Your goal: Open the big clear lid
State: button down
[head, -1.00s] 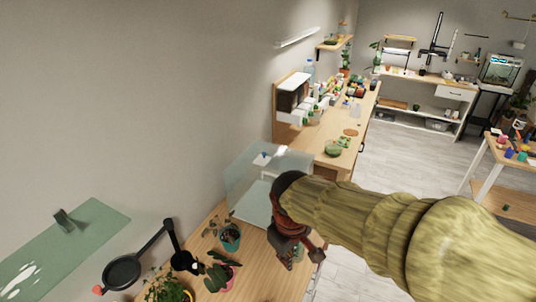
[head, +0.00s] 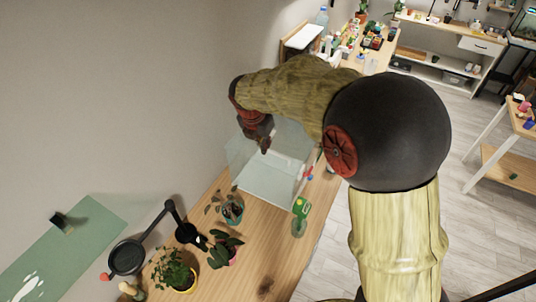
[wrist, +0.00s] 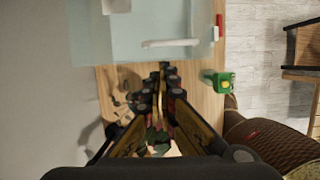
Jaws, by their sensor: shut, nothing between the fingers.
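A big clear box (head: 258,188) with pale, see-through panels stands on the wooden bench against the wall. Its clear lid (wrist: 130,40) shows as a pale sheet at the top of the wrist view, with a white bar handle (wrist: 172,43) along its near edge. I cannot tell for sure whether the lid is raised. My gripper (head: 264,147) hangs over the box in the head view and hides part of it. In the wrist view my gripper (wrist: 163,68) is shut and empty, its tips just short of the handle in the picture, apparently not touching it.
A green item (head: 301,207) stands near the bench's front edge, right of the box. Potted plants (head: 228,208) and a black lamp-like arm (head: 186,232) stand on the nearer bench. A green board (head: 70,245) is on the wall.

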aim_at(270, 162)
jog(key=x, duration=1)
jog(key=shift+f, duration=0.1)
